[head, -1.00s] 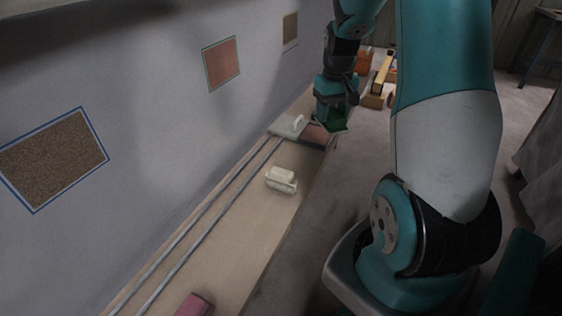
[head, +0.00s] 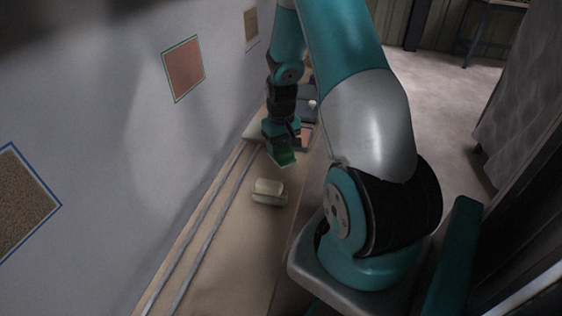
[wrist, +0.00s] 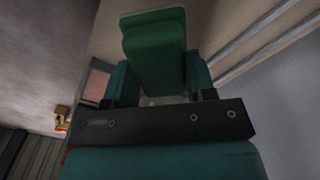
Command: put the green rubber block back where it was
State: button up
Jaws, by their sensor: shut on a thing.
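The green rubber block (head: 284,158) is between the jaws of my gripper (head: 282,148), over the wooden bench (head: 235,235) in the head view. In the wrist view the block (wrist: 155,48) fills the space between the two teal fingers of my gripper (wrist: 158,78) and sticks out beyond them. My gripper is shut on it. Whether the block touches the bench I cannot tell. No marked place for the block can be made out on the bench.
A cream block (head: 269,192) with a raised top lies on the bench, nearer than my gripper. Two metal rails (head: 205,220) run along the wall side. A pinkish pad (head: 305,138) lies just behind my gripper. Wall panels (head: 184,68) hang at left. The near bench is clear.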

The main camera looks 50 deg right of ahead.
notch_tip(320, 180, down, 5)
jog(key=shift+r+b, duration=0.1)
jog(key=shift+b, duration=0.3)
jog(key=o, duration=0.9)
jog(key=shift+c, duration=0.2)
